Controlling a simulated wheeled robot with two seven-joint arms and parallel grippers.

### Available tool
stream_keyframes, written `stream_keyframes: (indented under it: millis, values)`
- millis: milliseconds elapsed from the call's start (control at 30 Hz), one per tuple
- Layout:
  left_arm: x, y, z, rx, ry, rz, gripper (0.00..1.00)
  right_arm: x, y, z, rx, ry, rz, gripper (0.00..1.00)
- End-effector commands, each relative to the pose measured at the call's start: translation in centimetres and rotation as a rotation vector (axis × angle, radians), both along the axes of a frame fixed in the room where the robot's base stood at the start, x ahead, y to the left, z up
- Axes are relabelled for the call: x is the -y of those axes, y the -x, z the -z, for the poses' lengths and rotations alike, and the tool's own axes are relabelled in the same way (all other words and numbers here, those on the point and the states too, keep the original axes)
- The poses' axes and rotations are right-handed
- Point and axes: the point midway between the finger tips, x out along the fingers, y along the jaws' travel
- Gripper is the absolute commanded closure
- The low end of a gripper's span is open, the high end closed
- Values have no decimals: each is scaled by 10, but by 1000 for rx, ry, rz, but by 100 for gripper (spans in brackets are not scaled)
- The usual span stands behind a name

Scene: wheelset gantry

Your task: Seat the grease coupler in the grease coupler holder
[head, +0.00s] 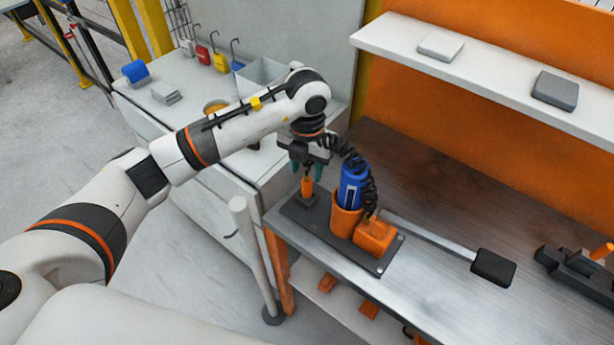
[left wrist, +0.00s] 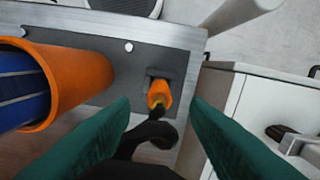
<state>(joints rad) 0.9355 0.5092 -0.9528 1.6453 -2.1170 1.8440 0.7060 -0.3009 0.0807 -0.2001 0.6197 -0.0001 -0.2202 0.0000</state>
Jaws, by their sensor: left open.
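The grease coupler (head: 306,186) is a small orange piece standing upright on the dark base plate; it also shows in the left wrist view (left wrist: 159,92), with a dark hose at its near end. Its lower end meets a small dark square block, apparently the grease coupler holder (head: 308,199), also in the left wrist view (left wrist: 174,75). How deep it sits is unclear. My left gripper (head: 306,171) is open just above the coupler. In the left wrist view its green fingers stand apart on either side, not visibly touching it. My right gripper is not in view.
A blue cylinder (head: 352,184) stands in an orange cup (head: 345,219) close to the right, with a black coiled hose (head: 369,191) beside it. An orange block (head: 375,237) sits on the same plate. A dark-headed tool (head: 493,267) lies further right on the bench.

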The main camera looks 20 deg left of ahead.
Motion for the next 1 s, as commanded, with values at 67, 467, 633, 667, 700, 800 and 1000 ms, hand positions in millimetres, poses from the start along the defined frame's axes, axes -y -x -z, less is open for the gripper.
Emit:
stream_keyframes:
  millis: [67, 467, 633, 667, 700, 800, 1000]
  values:
    - [0, -1, -17, 8, 1, 2, 58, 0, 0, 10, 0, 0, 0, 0]
    - [0, 0, -83, 2, 0, 0, 58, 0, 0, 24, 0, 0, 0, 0]
    - [0, 0, -88, 0, 0, 0, 58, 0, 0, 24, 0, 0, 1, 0]
    - [0, 0, -88, 0, 0, 0, 58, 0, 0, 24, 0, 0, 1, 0]
    - [0, 0, -88, 0, 0, 0, 58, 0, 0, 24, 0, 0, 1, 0]
    - [0, 0, -88, 0, 0, 0, 58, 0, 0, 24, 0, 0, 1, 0]
    - [0, 0, -87, 0, 1, 0, 58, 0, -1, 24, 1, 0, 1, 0]
